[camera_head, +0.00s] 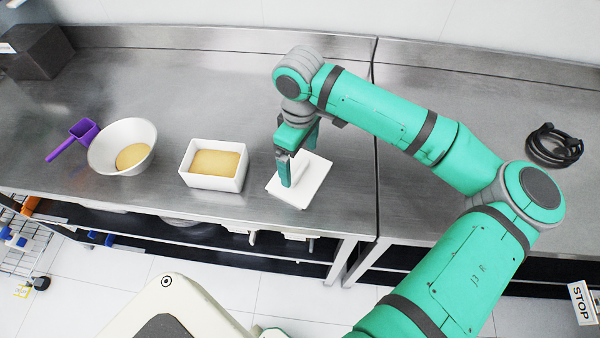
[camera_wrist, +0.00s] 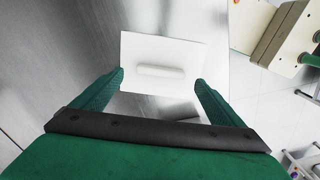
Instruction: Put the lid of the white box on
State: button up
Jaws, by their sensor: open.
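The white box (camera_head: 212,182) stands open on the steel counter, with a yellowish fill inside. Its white lid (camera_head: 315,182) lies flat on the counter to the right of the box, apart from it. In the wrist view the lid (camera_wrist: 135,50) shows a raised bar handle (camera_wrist: 160,71) across its middle. My gripper (camera_head: 297,172) is over the lid, pointing down. In the wrist view my gripper (camera_wrist: 160,80) is open, its two fingers at either side of the handle and apart from it. Whether the fingertips touch the lid cannot be told.
A white bowl (camera_head: 122,147) with yellowish contents and a purple scoop (camera_head: 73,140) stand left of the box. A dark block (camera_head: 38,52) is at the back left. A coiled black cable (camera_head: 554,146) lies far right. The counter behind the box is clear.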

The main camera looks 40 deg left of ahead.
aim_at(300, 170)
jog(key=shift+d+f, duration=0.1)
jog(key=shift+f, duration=1.85)
jog(key=shift+c, duration=0.7)
jog(key=c, duration=1)
jog(key=shift+r, duration=0.1)
